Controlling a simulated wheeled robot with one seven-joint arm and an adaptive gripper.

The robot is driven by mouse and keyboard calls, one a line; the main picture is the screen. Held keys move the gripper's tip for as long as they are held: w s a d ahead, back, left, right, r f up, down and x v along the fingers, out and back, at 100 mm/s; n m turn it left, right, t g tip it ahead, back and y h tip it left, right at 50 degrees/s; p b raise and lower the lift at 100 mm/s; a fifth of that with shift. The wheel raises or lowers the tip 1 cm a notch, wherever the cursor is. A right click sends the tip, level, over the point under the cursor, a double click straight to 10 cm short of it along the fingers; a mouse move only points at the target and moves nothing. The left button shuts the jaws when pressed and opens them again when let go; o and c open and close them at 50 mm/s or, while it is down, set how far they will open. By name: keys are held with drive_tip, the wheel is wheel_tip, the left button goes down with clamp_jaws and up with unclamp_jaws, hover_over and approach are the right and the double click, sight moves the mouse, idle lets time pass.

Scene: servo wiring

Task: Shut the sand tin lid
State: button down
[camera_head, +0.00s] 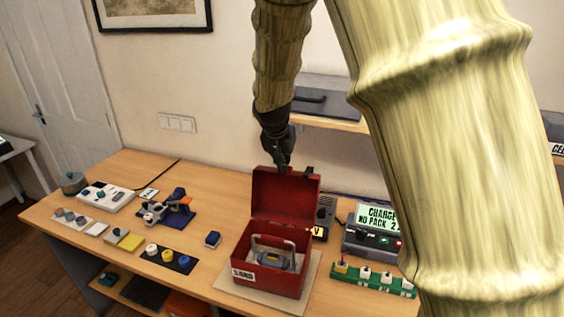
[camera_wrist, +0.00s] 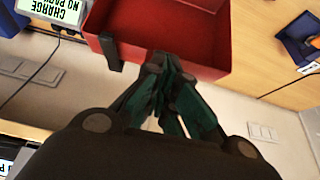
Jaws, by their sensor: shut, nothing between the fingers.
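The red sand tin (camera_head: 268,270) stands on a pale mat (camera_head: 233,287) on the wooden bench, with a label reading SAND on its front. Its lid (camera_head: 285,193) stands upright at the back, so the tin is open. A grey device with a handle (camera_head: 275,258) sits inside it. My gripper (camera_head: 284,165) is shut and empty, just above and behind the top edge of the raised lid. In the wrist view the shut fingers (camera_wrist: 170,105) are close to the red lid (camera_wrist: 165,22); I cannot tell whether they touch it.
A charger with a lit display (camera_head: 378,228) and a green strip with white pieces (camera_head: 372,278) are right of the tin. A blue clamp-like fixture (camera_head: 172,208), a small blue block (camera_head: 213,239) and a dark tray of knobs (camera_head: 168,257) are left. A shelf (camera_head: 335,122) is behind.

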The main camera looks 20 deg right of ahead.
drive_tip(key=shift+r, duration=0.1)
drive_tip(key=v, duration=1.1)
drive_tip(key=shift+r, duration=0.35)
drive_tip(key=shift+s+a, duration=0.1)
drive_tip(key=shift+a, duration=0.05)
